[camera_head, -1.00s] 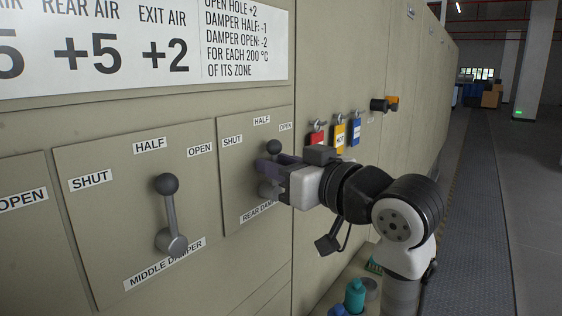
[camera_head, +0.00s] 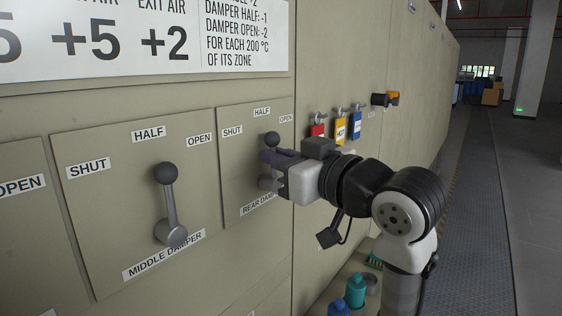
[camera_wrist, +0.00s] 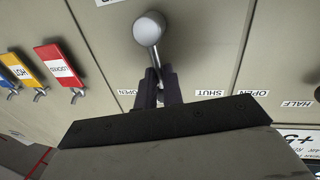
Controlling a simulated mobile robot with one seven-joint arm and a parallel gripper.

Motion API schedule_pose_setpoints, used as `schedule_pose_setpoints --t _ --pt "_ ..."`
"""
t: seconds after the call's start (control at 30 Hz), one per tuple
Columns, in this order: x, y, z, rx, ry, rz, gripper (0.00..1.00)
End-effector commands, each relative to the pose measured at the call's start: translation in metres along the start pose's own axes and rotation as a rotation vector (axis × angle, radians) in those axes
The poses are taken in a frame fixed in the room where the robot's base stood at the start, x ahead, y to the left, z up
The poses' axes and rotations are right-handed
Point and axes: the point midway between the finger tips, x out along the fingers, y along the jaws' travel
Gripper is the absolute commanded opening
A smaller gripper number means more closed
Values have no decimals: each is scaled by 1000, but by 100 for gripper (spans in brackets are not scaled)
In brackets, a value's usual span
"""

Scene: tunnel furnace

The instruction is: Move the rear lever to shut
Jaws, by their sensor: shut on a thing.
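The rear lever (camera_head: 272,138) is on the rear damper panel, its dark knob up near the HALF label, between SHUT on the left and OPEN on the right. My gripper (camera_head: 276,157) is shut on the lever's rod, just below the knob in the head view. The fingers partly hide the rod and the pivot. In the wrist view, which is upside down, a pale round end of the lever (camera_wrist: 149,28) and part of its rod show beyond my gripper (camera_wrist: 154,76), with a finger on each side of the rod.
The middle damper lever (camera_head: 167,202) stands close by on the left, near upright. Teal and blue bottles (camera_head: 355,291) stand below my arm.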

Motion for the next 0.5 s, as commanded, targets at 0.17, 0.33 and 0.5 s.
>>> schedule_pose_setpoints --t 0.17,0.33,0.5 --pt "-2 -7 5 -118 26 0 0" --pt "-3 -14 8 -260 54 1 0" --pt "-4 -20 10 -401 83 1 0"
